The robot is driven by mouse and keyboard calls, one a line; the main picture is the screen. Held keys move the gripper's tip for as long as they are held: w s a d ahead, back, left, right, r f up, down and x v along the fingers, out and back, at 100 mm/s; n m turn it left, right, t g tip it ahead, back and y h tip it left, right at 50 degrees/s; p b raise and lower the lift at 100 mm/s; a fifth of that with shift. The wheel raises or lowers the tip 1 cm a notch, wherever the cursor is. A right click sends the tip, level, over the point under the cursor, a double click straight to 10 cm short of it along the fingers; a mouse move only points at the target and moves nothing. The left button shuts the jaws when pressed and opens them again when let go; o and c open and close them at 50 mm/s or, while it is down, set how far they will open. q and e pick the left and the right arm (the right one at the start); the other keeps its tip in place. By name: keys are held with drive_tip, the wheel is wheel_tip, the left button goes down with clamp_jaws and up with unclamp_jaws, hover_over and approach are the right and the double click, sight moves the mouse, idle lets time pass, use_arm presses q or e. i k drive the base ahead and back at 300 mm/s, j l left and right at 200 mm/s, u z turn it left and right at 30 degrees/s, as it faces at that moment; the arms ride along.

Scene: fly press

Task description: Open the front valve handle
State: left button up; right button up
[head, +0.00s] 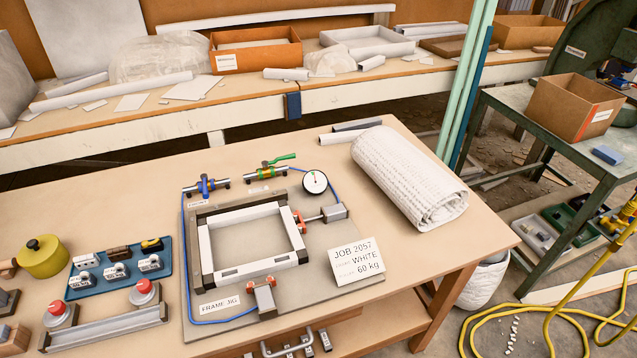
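Two small inline valves lie along the back edge of the grey jig plate (350,255) in the head view. The left valve (205,187) has a blue handle; how it is turned is hard to tell. The right valve (268,168) has a green lever (283,158) slanting up to the right. The small labels by them are too small to read. A blue hose (188,270) runs from near the left valve down the plate's left side to the front clamp (265,297). Another hose runs from near the right valve towards the right clamp (328,213). Neither gripper is in view.
A white frame (245,212) lies in the jig. A white roll (408,178) lies farther right; a blue tray (120,268) and red buttons (144,287) lie left.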

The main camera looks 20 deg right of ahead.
sight(204, 177)
drive_tip(key=j+z, duration=0.6)
drive_tip(key=z, duration=0.15)
